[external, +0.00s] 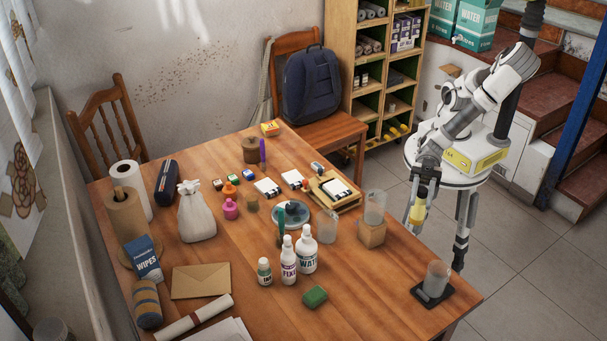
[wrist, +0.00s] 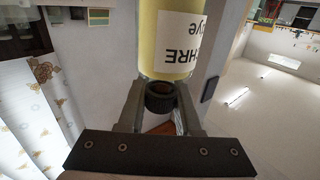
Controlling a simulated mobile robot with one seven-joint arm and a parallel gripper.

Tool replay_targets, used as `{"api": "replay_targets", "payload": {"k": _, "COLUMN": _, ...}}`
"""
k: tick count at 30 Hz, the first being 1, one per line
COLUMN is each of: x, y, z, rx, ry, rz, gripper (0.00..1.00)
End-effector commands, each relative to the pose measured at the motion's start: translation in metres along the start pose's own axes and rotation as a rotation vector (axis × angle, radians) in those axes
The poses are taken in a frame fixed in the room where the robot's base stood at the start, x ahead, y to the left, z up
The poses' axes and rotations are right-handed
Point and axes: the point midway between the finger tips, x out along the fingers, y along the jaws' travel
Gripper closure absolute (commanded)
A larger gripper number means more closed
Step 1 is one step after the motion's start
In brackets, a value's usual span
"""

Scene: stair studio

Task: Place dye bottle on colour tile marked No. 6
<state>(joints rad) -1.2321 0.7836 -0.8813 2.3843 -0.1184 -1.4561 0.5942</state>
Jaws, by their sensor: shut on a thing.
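My gripper (external: 422,188) is shut on a dye bottle (external: 417,213) with yellow contents, held off the table's right edge. In the wrist view the bottle (wrist: 174,50) has a white label reading "HRE" and "dye", upside down in the picture. Its dark cap (wrist: 160,98) is between the fingers. Possible colour tiles are small white cards: one at the middle (external: 267,187), one beside it (external: 292,178), and one on a wooden tray (external: 352,205). Their numbers are too small to read, so I cannot tell which is No. 6.
White bottles (external: 306,252), a clear cup (external: 327,226) and a round dish (external: 290,214) crowd the middle.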

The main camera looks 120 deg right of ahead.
Motion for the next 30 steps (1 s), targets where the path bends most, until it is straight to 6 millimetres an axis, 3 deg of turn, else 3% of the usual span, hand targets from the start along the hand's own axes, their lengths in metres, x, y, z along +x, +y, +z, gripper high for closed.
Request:
{"api": "replay_targets", "payload": {"k": 4, "x": 0.000, "y": 0.000, "z": -0.032, "rx": 0.004, "ry": 0.010, "rz": -0.001, "gripper": 1.00}}
{"api": "replay_targets", "payload": {"k": 15, "x": 0.000, "y": 0.000, "z": -0.075, "rx": 0.002, "ry": 0.006, "rz": -0.001, "gripper": 1.00}}
{"api": "replay_targets", "payload": {"k": 23, "x": -0.002, "y": 0.063, "z": -0.069, "rx": 0.001, "ry": -0.002, "rz": 0.108, "gripper": 1.00}}
{"api": "replay_targets", "payload": {"k": 30, "x": -0.016, "y": 0.149, "z": -0.065, "rx": 0.004, "ry": -0.005, "rz": 0.254, "gripper": 1.00}}
